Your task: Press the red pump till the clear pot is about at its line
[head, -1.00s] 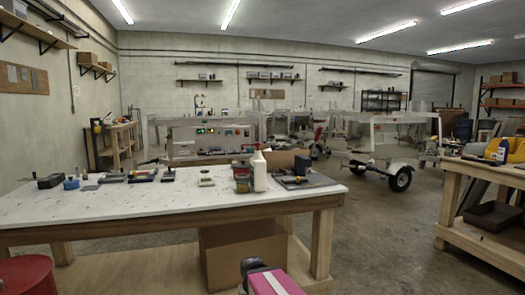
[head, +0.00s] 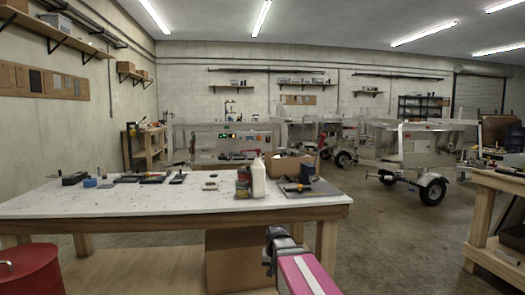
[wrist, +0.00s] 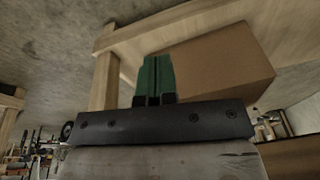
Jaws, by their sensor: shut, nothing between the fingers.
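I cannot make out a red pump or a clear pot for sure in either view. On the white-topped workbench (head: 150,200), a small reddish and dark container (head: 243,183) stands beside a white bottle (head: 258,178) near the right end. Whether the container has a pump is too small to tell. My gripper (head: 272,238) is low in front of the bench's right part, apart from the things on top. In the wrist view my green fingers (wrist: 155,76) are together, with nothing between them.
A cardboard box (head: 240,262) stands under the bench; it also fills the upper wrist view (wrist: 205,70). A red drum (head: 30,272) is at the lower left. Another wooden bench (head: 485,215) stands right, with open floor between. Trailers (head: 415,150) stand behind.

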